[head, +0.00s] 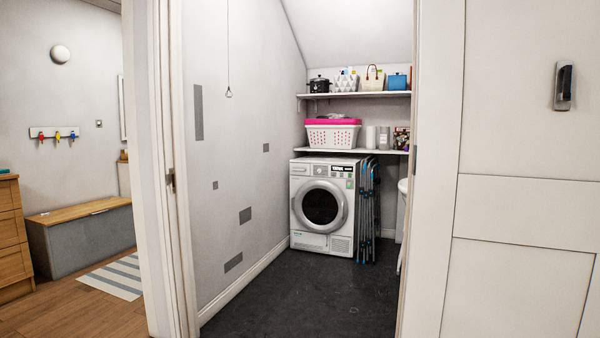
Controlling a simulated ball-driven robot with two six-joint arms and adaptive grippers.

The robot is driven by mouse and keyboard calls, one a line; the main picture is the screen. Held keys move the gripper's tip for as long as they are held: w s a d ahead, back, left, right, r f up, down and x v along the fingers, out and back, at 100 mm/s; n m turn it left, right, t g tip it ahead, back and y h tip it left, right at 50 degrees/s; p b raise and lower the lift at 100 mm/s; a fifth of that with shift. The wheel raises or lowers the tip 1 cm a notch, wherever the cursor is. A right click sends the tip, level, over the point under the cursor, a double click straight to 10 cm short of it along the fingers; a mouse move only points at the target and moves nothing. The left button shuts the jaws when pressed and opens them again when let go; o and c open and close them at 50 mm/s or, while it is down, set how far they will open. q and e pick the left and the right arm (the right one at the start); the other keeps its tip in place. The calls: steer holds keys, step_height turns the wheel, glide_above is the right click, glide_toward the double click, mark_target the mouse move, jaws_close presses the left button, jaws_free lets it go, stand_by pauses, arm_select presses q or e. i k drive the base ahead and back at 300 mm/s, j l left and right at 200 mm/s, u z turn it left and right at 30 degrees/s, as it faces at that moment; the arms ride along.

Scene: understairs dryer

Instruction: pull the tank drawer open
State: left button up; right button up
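A white dryer (297,222) with a round dark door (320,207) stands at the far end of the narrow room under the stairs. Its control strip runs along the top, with a dark display at the right. The panel at the strip's left end (300,169) looks flush with the front, and I cannot make out a handle on it from here. The dryer is well away from me, beyond the doorway. Neither of my grippers is in view.
The doorway lies between a white frame (160,150) and a white panelled door (520,210). The dark floor (300,300) to the dryer is clear. A folded blue-grey rack (367,212) leans at the dryer's right. A pink-topped basket (332,135) sits on the shelf above.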

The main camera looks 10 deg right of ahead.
mark_target(304, 167)
steer(key=i+l+u, duration=0.15)
steer(key=i, duration=1.1)
